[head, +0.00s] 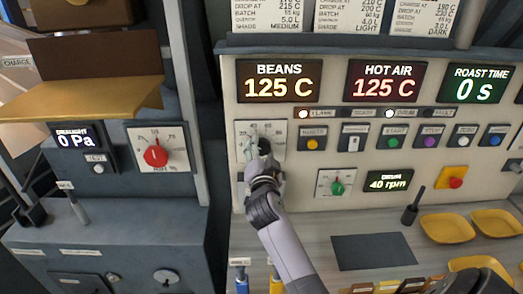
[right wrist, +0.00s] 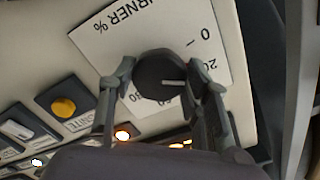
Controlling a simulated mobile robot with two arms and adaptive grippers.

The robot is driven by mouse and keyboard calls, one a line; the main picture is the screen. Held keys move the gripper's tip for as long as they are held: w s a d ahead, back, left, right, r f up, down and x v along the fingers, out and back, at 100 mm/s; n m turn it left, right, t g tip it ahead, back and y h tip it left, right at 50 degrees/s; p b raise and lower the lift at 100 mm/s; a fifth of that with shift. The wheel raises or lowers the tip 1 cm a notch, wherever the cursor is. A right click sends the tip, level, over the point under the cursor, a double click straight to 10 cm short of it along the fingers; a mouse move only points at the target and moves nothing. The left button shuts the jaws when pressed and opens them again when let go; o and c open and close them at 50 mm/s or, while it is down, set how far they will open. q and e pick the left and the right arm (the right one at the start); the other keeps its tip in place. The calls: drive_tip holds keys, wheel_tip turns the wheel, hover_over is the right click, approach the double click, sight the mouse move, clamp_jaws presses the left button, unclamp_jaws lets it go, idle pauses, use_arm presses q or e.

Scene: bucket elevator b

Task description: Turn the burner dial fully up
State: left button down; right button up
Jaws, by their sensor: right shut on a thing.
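The burner dial is a dark round knob (head: 264,146) on a white scale plate (head: 278,128) on the roaster's front panel, below the BEANS display. My right gripper (head: 260,162) reaches it from below and partly covers the knob and plate. In the right wrist view the knob (right wrist: 160,72) sits between the two fingertips of my right gripper (right wrist: 162,78), which are shut on its sides. A white pointer line shows on the knob, aimed toward the right finger, near the 20 mark. That finger hides part of the scale. My left gripper is not in view.
BEANS (head: 279,81) and HOT AIR (head: 384,81) displays read 125 C. A row of buttons (head: 395,138) lies right of the dial. A green drum dial (head: 337,188) is lower right. A red dial (head: 156,156) is on the left cabinet. Yellow trays (head: 447,227) lie on the counter.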

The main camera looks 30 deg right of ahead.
drive_tip(key=c, duration=0.4)
drive_tip(key=shift+c, duration=0.2)
